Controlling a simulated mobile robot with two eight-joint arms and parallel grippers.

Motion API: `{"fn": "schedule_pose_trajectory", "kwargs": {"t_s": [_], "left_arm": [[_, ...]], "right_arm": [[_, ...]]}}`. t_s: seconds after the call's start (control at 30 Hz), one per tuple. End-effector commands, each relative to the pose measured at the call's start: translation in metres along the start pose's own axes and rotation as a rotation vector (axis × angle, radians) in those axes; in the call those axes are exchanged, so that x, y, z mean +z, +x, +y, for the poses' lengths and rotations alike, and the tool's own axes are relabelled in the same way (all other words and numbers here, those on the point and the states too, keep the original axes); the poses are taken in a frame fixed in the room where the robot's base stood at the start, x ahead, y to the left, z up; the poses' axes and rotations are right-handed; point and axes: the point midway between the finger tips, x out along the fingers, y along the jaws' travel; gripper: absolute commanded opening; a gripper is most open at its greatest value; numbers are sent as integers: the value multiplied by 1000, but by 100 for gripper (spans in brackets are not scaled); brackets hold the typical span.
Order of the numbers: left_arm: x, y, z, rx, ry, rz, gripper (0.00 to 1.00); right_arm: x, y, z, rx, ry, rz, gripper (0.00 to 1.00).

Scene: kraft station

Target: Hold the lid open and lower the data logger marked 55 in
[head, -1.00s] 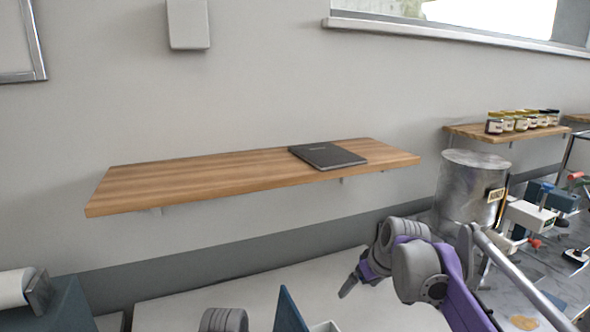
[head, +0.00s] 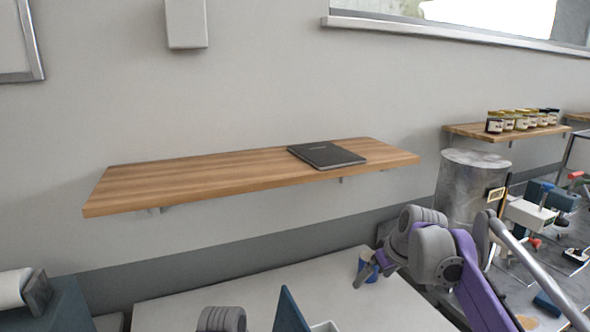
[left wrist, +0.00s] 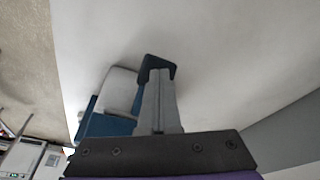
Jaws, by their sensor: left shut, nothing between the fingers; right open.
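An upright dark blue panel (head: 290,312), apparently a raised lid, stands at the bottom edge of the head view beside a pale box rim (head: 326,327); the rest is cut off. My right gripper (head: 364,273) is open over the white table. A small blue and white object (head: 371,268) shows right behind its fingers; I cannot tell whether they touch, and no marking is readable. My left gripper (left wrist: 158,70) is shut and empty in the left wrist view. A blue and white object (left wrist: 108,125) lies left of its fingers. No number 55 is legible.
The white table (head: 250,285) is mostly bare. A wooden shelf (head: 200,180) with a dark notebook (head: 327,155) hangs above it. A metal drum (head: 465,188) and a cluttered bench (head: 545,265) are at the right. A blue case (head: 62,305) is at lower left.

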Motion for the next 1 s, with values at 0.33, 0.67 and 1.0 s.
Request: {"fn": "schedule_pose_trajectory", "kwargs": {"t_s": [0.33,0.67,1.0], "left_arm": [[3,-11,-4,-2,0,-1,0],[3,-19,-6,-3,-1,-2,0],[4,-29,-7,-4,-1,-3,0]], "right_arm": [[0,0,0,0,0,0,100],[0,0,0,0,0,0,100],[0,0,0,0,0,0,100]]}}
